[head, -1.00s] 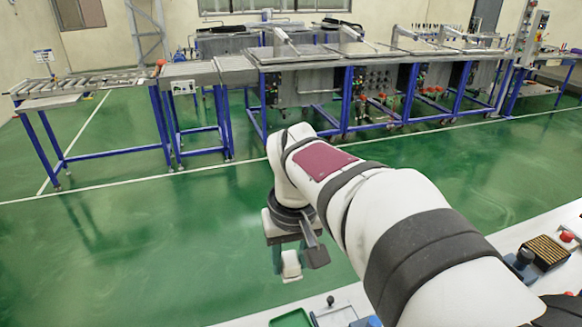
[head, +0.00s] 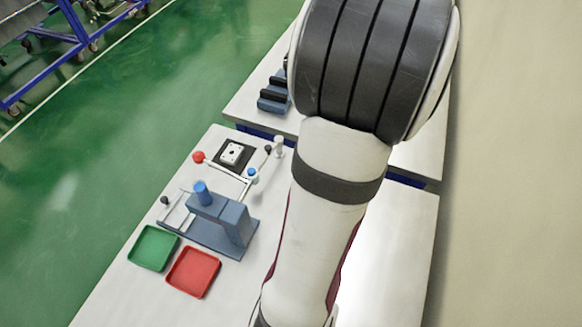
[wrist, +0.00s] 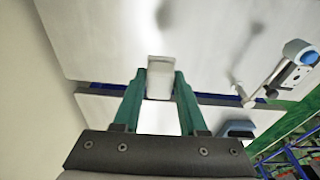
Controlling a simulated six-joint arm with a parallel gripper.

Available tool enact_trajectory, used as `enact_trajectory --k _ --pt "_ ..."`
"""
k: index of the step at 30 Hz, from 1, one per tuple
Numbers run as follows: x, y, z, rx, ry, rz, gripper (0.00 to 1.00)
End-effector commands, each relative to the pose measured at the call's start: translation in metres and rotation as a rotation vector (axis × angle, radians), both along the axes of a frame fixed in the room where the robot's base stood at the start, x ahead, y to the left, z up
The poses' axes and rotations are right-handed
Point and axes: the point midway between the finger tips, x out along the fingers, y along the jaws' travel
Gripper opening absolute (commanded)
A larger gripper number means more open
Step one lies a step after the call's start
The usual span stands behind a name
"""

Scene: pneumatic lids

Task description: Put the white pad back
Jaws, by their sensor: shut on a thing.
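The white pad (wrist: 160,78) is a small pale block. In the wrist view it sits between the two green fingers of my gripper (wrist: 161,88), which are shut on it. The pad is held above white tabletops, and a soft shadow lies on the table beyond it. In the head view my arm fills the upper right, and neither my gripper nor the pad shows there. I cannot tell from these frames which spot the pad belongs to.
A blue-grey press-like fixture (head: 228,222) stands on the near table with a green tray (head: 153,248) and a red tray (head: 193,272). A black square with a white plate (head: 234,153) and a red knob (head: 198,157) lie behind. A gap separates the two tables.

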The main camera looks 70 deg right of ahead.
Motion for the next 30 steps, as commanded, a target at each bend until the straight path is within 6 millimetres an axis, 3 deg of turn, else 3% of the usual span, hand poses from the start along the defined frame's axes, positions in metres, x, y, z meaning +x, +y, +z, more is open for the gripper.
enact_trajectory --k 2,9,15,22,30 --pt "0.001 -0.001 -0.006 0.002 0.000 -0.017 0.00" --pt "0.069 -0.019 -0.049 0.004 0.001 -0.010 0.00" --pt "0.103 -0.029 -0.070 0.001 -0.001 -0.017 0.00" --pt "0.106 -0.030 -0.109 0.002 0.001 -0.019 0.00" --pt "0.106 -0.030 -0.112 -0.001 0.000 -0.020 0.00"
